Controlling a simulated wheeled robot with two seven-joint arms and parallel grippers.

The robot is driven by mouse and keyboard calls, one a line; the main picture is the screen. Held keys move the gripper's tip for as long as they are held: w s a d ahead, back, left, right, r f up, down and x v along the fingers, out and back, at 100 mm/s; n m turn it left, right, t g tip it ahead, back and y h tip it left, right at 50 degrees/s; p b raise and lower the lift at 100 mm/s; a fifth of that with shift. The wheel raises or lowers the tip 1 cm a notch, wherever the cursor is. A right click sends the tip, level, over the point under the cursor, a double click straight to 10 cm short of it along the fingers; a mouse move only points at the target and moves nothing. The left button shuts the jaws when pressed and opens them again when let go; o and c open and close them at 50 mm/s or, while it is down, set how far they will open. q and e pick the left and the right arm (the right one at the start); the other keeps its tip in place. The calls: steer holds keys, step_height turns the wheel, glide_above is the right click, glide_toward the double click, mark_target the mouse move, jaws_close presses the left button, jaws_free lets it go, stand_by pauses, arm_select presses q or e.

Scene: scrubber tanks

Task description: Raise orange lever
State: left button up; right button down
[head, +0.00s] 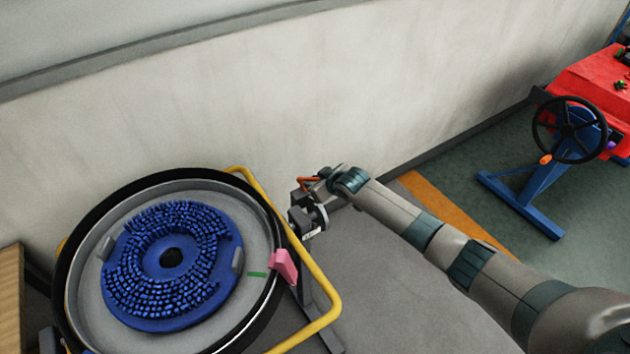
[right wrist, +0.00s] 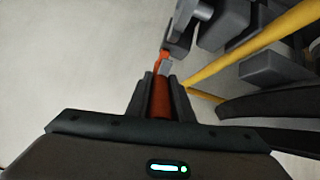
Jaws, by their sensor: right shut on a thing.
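The orange lever (head: 305,180) sits on a grey bracket beside the round tank, near the wall. In the right wrist view the lever (right wrist: 160,98) runs between the two fingers, with its bent far end reaching toward grey parts. My right gripper (right wrist: 160,88) is shut on the lever. In the head view my right gripper (head: 325,180) is at the lever, and the wrist partly hides the fingers. My left gripper is not in view.
The round tank (head: 90,205) holds a blue brush disc (head: 150,312). A yellow rail (head: 318,280) runs between tank and bracket. A pink piece (head: 284,266) is on the tank rim. The wall (head: 300,100) is close behind. A red machine with a black steering wheel (head: 570,130) stands far right.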

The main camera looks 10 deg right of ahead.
steer(key=shift+r, duration=0.15)
steer(key=c, duration=1.6)
jaws_free()
steer(key=shift+w, duration=0.1)
steer(key=shift+o, duration=0.2)
steer(key=b+v, duration=0.3)
steer(key=v, duration=1.4)
